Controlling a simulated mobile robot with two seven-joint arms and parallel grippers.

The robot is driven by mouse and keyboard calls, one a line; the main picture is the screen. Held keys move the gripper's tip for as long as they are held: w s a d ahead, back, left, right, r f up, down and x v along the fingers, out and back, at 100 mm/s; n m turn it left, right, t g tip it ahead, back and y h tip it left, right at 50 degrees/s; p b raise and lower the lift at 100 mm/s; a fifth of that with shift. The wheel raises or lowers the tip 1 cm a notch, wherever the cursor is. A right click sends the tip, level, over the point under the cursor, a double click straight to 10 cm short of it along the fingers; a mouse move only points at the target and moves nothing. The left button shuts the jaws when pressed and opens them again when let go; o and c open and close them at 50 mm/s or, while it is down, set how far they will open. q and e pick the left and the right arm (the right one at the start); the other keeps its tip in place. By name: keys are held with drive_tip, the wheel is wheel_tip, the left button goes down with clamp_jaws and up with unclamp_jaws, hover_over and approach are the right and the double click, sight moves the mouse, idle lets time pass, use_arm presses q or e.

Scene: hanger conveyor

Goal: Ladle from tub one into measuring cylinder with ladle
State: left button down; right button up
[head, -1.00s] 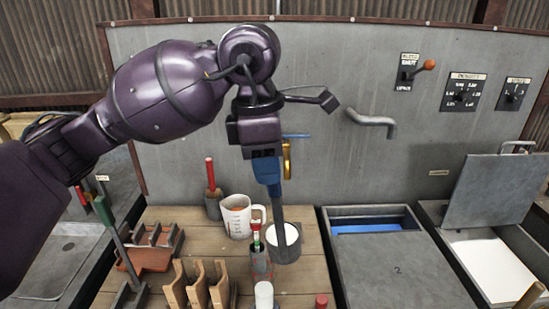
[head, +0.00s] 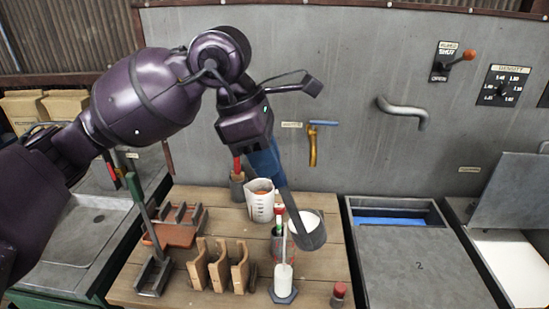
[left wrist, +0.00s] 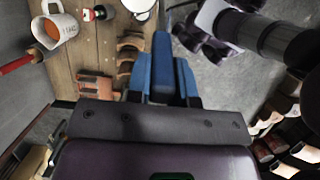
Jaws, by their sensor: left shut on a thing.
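My left gripper (head: 262,158) is shut on the blue handle of the ladle; the handle (left wrist: 162,70) shows between the fingers in the left wrist view. The ladle's grey cup (head: 314,240) holds white liquid and hangs tilted, above and right of the measuring cylinder. The measuring cylinder (head: 283,279) stands upright on a hexagonal base, with white in it. A thin pale line runs above its mouth; I cannot tell whether it is liquid or a stem. An open tub (head: 475,249) of white liquid is at far right; its number is not visible. My right gripper is not in view.
A jug (head: 260,205), red-and-green-topped instrument (head: 279,214), wooden rack (head: 218,268) and red-capped bottle (head: 338,295) crowd the table. A pipe spout (head: 405,112) projects from the back wall.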

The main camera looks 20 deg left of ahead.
use_arm(q)
drive_tip(key=shift+d, duration=0.1)
drive_tip(key=shift+s+a+f+h+b, duration=0.15)
drive_tip(key=shift+a+h+b, duration=0.25)
drive_tip(key=shift+b, duration=0.55)
drive_tip(key=shift+s+a+f+h+b, duration=0.1)
drive_tip(key=shift+a+h+b, duration=0.1)
drive_tip(key=shift+a+b, duration=0.6)
idle(1.4)
drive_tip(key=shift+s+a+f+t+h+b, duration=0.2)
drive_tip(key=shift+a+f+h+b, duration=0.35)
drive_tip(key=shift+b, duration=0.75)
drive_tip(key=shift+s+a+f+t+h+b, duration=0.3)
drive_tip(key=shift+a+b, duration=0.3)
drive_tip(key=shift+b, duration=0.65)
idle(2.2)
